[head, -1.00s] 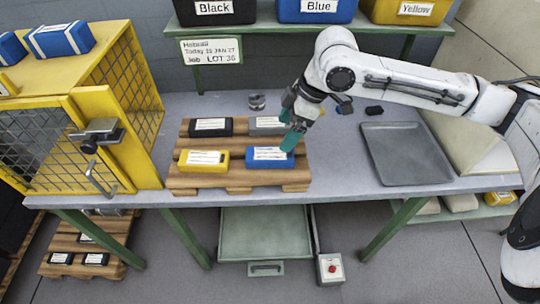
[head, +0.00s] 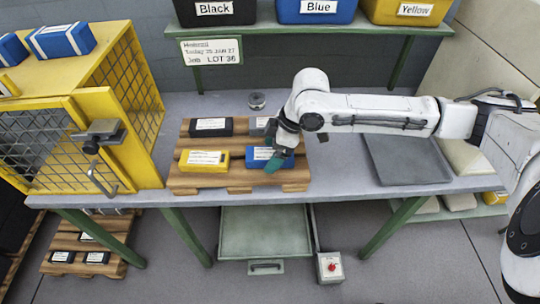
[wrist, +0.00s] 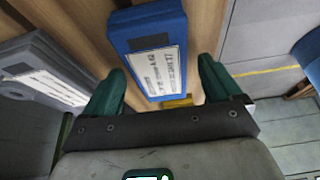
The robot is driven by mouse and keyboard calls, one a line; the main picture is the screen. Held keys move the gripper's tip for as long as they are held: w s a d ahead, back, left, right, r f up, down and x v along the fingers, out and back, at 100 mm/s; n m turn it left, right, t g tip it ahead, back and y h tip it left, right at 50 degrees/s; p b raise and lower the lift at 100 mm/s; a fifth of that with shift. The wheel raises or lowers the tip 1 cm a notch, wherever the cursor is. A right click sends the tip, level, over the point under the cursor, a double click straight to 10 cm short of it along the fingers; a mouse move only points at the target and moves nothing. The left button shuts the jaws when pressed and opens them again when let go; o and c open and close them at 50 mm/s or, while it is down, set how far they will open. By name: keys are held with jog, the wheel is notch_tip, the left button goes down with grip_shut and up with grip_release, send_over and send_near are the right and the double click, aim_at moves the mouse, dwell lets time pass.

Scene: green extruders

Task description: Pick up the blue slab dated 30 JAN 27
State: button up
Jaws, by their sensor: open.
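A blue slab (head: 258,163) with a white label lies on the front right of a wooden pallet (head: 240,186) on the bench. My gripper (head: 275,160), with teal fingers, hangs over its right part and hides some of it. In the wrist view the blue slab (wrist: 150,45) lies ahead of the open fingers, in line with the gap between them (wrist: 162,70). Nothing is held. The label print is too small and blurred to read the date.
A yellow slab (head: 204,161), a black slab (head: 211,127) and a partly hidden grey slab (head: 258,126) share the pallet. A yellow mesh cage (head: 125,90) stands close on the left. A grey tray (head: 408,165) lies to the right. Labelled bins (head: 317,10) sit on the shelf behind.

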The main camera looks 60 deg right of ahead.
jog(key=c, duration=1.3)
jog(key=shift+c, duration=0.2)
jog(key=shift+r, duration=0.15)
